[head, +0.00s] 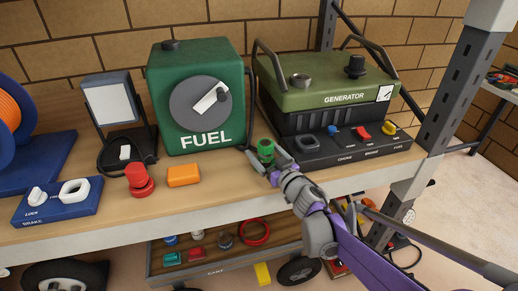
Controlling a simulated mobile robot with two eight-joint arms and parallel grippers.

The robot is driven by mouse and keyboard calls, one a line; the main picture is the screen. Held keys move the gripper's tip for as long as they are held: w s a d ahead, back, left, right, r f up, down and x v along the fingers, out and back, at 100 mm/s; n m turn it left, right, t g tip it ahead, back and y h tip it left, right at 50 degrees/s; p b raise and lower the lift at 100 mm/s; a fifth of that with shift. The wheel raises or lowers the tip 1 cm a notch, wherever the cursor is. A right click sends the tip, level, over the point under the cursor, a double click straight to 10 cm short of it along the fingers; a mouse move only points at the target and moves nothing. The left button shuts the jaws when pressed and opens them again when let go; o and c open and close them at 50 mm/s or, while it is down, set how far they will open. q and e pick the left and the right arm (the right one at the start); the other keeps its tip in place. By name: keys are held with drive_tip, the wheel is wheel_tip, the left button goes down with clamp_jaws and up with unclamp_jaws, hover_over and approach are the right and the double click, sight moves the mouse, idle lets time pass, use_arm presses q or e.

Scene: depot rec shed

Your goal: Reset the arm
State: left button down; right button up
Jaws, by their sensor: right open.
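My right gripper (264,161) reaches in from the lower right to the front of the wooden bench (220,178). Its jaws are open around or just in front of a small green cylindrical knob-like piece (266,149). I cannot tell whether the fingers touch it. This piece stands between the green FUEL box (197,128) and the black control panel (346,146) of the generator (330,84). The FUEL box has a grey dial with a white pointer. My left gripper is not in view.
An orange block (183,175), a red stacked knob (139,181), a blue brake panel (57,199) and a lamp (108,97) stand left on the bench. A metal post (452,95) rises at right. A cart (200,268) with small items sits below.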

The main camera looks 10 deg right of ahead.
sight(269, 159)
drive_tip(key=v, duration=0.8)
drive_tip(key=shift+s+a+r, duration=0.15)
drive_tip(key=shift+a+r, duration=0.15)
drive_tip(key=shift+r, duration=0.1)
drive_tip(key=shift+s+d, duration=0.15)
drive_tip(key=shift+s, duration=0.45)
drive_tip(key=shift+s+r, duration=0.1)
drive_tip(key=shift+s, duration=0.15)
drive_tip(key=s+d+m+g+h+p, duration=0.4)
drive_tip(key=s+d+m+h+p, duration=0.15)
drive_tip(key=s+h, duration=0.35)
use_arm(q)
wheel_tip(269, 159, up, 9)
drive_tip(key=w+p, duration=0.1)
drive_tip(key=p, duration=0.1)
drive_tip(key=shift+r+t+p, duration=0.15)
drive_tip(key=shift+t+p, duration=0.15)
drive_tip(key=shift+p, duration=0.05)
use_arm(e)
drive_tip(key=s+a+f+n+g+y, duration=0.1)
drive_tip(key=s+a+f+g+y, duration=0.1)
drive_tip(key=s, duration=0.6)
drive_tip(key=s+a+f+n+g+y, duration=0.1)
drive_tip(key=s+a+f+g+y, duration=0.1)
drive_tip(key=s+a+f+g, duration=0.2)
drive_tip(key=s+f+g, duration=0.2)
drive_tip(key=s+f, duration=0.1)
drive_tip(key=s, duration=0.1)
drive_tip(key=shift+s+a, duration=0.4)
